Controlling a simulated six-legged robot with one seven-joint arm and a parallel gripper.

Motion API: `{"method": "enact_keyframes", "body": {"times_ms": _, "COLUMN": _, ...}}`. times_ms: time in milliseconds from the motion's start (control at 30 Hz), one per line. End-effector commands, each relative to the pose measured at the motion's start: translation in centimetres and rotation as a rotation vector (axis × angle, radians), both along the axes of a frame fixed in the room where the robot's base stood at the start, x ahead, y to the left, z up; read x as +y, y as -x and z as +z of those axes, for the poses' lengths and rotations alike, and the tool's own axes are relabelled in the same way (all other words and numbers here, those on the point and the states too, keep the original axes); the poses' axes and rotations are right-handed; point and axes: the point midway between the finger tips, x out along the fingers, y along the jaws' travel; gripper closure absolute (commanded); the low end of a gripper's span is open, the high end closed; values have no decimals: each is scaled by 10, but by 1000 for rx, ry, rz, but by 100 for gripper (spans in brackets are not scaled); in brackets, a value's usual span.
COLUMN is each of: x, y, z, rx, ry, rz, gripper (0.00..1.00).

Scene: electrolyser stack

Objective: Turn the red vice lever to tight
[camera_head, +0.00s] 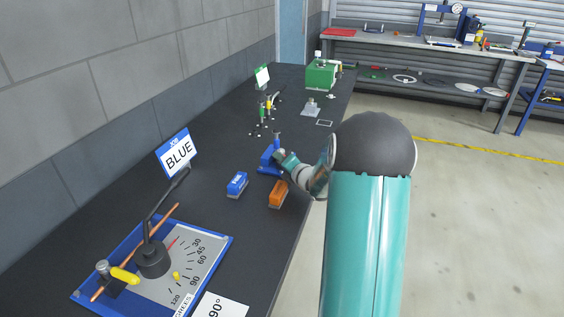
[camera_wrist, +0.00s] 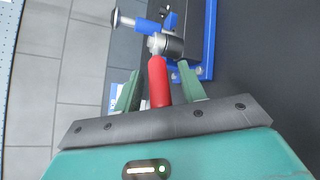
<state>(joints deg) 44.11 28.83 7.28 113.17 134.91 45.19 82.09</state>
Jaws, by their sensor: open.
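The red vice lever (camera_wrist: 158,82) shows in the wrist view, pointing back toward my wrist from a metal pivot. Its red grip lies between the two green fingers of my gripper (camera_wrist: 159,72), which are open, with a visible gap on at least the left side. The blue vice (camera_wrist: 208,45) is beyond and to the right of the lever. In the head view, the blue vice (camera_head: 268,160) stands on the bench, with my gripper (camera_head: 284,157) right beside it. The red lever is hidden there.
A blue block (camera_head: 237,184) and an orange block (camera_head: 278,194) sit close in front of the vice. A bending tool (camera_head: 152,260) with a dial plate and a BLUE sign (camera_head: 178,152) stand nearer. A green box (camera_head: 321,75) is at the far end of the dark bench (camera_head: 225,220).

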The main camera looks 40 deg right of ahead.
Motion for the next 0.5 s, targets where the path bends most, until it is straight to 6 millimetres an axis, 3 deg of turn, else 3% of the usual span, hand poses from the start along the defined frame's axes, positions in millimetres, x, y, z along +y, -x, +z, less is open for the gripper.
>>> {"method": "enact_keyframes", "body": {"times_ms": 500, "x": 10, "y": 103, "z": 23, "rx": 0, "ry": 0, "rz": -5, "gripper": 59}}
